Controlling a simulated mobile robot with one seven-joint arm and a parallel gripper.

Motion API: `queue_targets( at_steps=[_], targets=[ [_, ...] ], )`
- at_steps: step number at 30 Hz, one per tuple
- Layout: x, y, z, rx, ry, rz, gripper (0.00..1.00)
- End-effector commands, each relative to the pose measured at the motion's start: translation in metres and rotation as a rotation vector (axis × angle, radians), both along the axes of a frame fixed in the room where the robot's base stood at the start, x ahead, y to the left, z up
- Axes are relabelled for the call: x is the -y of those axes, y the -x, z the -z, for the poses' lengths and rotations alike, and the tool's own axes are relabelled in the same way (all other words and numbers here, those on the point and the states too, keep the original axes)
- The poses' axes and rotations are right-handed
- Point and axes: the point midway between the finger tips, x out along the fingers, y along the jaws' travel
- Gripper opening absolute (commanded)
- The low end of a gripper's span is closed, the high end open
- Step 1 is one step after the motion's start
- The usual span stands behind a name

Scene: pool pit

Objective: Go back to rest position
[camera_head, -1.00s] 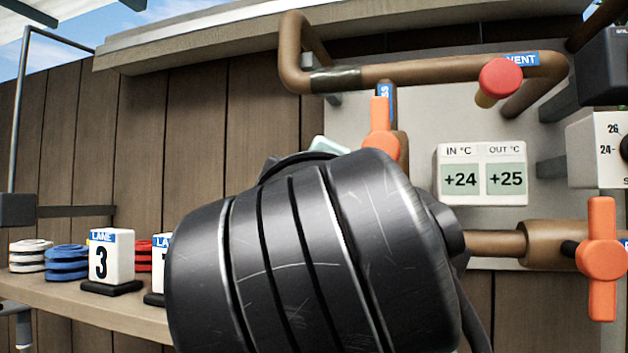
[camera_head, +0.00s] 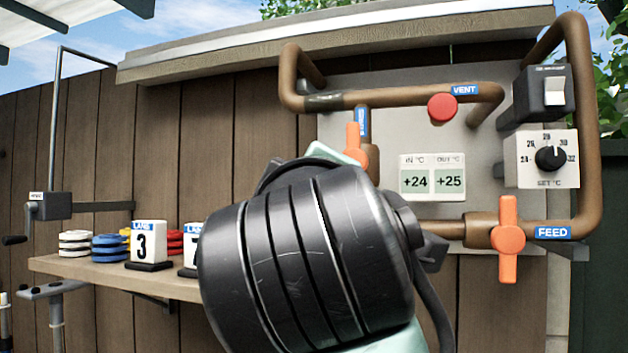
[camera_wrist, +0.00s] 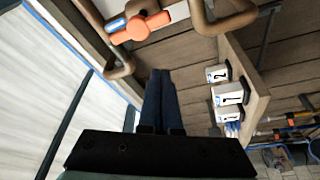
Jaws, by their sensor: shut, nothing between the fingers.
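My gripper (camera_wrist: 160,76) shows in the wrist view as two dark fingers side by side, shut with nothing between them. It points into open space in front of the wooden wall, apart from the pipes and the shelf. In the head view my dark arm link covers the middle of the picture and hides my gripper. It also hides part of the shelf and the lower part of the bypass pipe.
The pipe panel has a red vent knob (camera_head: 442,108), an orange feed valve (camera_head: 508,239), a temperature display (camera_head: 432,178) and a set dial (camera_head: 550,158). A wooden shelf (camera_head: 110,276) at left holds lane blocks and coloured rings. An orange valve handle (camera_wrist: 138,27) shows in the wrist view.

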Motion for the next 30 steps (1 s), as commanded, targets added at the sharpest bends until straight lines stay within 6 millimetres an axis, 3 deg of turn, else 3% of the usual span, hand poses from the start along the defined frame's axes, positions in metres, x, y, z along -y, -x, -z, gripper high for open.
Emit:
queue_targets(
  at_steps=[9, 14, 19, 24, 30],
  targets=[
    [0.0, 0.0, 0.0, 0.0, 0.0, 0.0, 0.0],
    [-0.013, 0.014, 0.024, 0.101, -0.184, -0.098, 0.0],
    [-0.019, 0.056, 0.058, 0.296, -0.537, -0.268, 0.0],
    [-0.01, 0.107, 0.087, 0.468, -0.817, -0.411, 0.0],
    [-0.001, 0.146, 0.102, 0.576, -0.968, -0.509, 0.0]
  ],
)
